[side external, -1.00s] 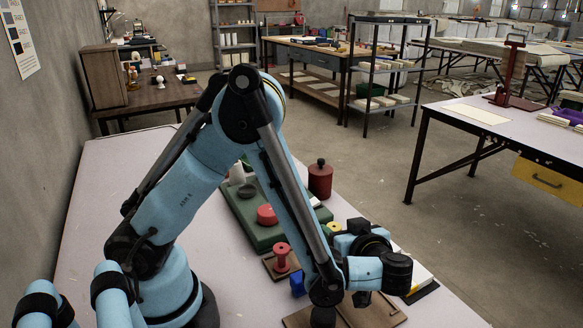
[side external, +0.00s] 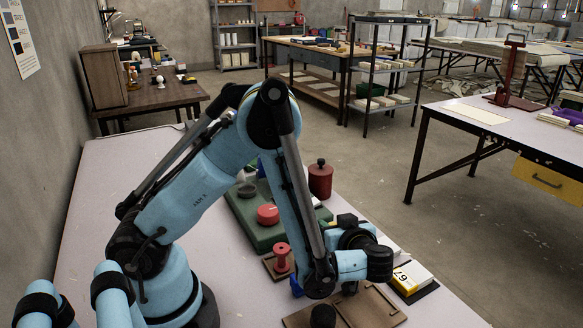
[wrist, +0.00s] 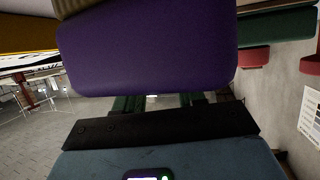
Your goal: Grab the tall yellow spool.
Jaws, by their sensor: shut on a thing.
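My gripper (side external: 355,240) is low over the table at the end of the blue arm. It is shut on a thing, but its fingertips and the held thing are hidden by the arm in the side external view. In the wrist view a large purple thing (wrist: 148,50) with rounded corners is very close, with an olive-tan thing (wrist: 110,8) at its top edge. I cannot tell which of them is between the jaws. I cannot make out the tall yellow spool clearly in either view.
A red spool (side external: 282,256) stands on a small wooden board. A wooden tray (side external: 375,308), a yellow and white box (side external: 408,280) and a green mat (side external: 262,238) with a red round thing (side external: 267,214) lie nearby. A dark red canister (side external: 320,180) stands behind.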

